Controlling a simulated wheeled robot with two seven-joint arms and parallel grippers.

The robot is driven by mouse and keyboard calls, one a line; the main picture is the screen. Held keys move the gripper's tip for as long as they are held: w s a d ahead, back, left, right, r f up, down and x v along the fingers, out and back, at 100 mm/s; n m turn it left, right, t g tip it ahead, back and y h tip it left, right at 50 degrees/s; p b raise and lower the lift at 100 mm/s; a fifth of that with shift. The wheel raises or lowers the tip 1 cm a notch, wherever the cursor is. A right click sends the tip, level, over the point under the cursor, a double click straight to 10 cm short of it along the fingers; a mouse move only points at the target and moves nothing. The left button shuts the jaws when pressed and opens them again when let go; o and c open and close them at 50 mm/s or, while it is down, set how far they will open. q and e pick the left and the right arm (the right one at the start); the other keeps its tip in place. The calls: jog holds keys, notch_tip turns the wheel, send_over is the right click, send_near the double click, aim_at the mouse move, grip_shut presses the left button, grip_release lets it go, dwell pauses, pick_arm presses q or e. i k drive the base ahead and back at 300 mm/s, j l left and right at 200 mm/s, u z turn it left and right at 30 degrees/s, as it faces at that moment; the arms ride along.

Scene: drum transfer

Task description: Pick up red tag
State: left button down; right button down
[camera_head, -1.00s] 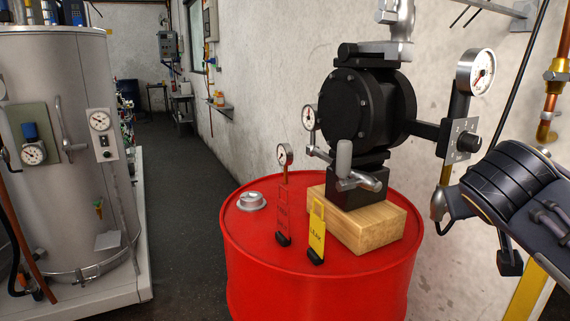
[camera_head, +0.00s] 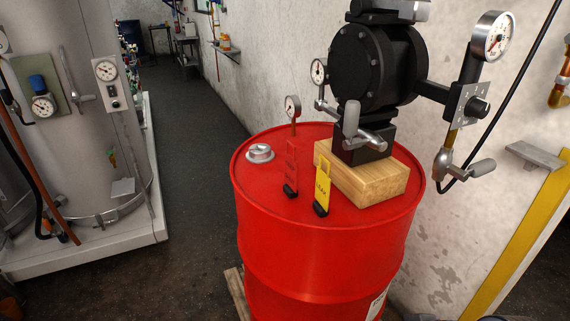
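The red tag (camera_head: 291,166) stands upright in a small black base on top of the red drum (camera_head: 318,262), left of the yellow tag (camera_head: 323,188). The yellow tag stands in its own black base and carries dark lettering. Behind the red tag a small round gauge (camera_head: 292,103) rises on a thin stem. Neither of my grippers shows in the head view.
A black pump (camera_head: 368,70) stands on a wooden block (camera_head: 368,178) on the drum, close right of the tags. A metal cap (camera_head: 260,153) sits at the drum's left. A large grey tank (camera_head: 85,140) stands at left, with open floor between it and the drum. A wall is behind.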

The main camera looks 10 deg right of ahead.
aim_at(290, 188)
jog(key=i+j, duration=0.15)
jog(key=j, duration=0.2)
jog(key=i+j, duration=0.15)
jog(key=j, duration=0.2)
jog(key=i+j, duration=0.2)
jog(key=j, duration=0.15)
jog(key=i+j, duration=0.1)
jog(key=i, duration=0.1)
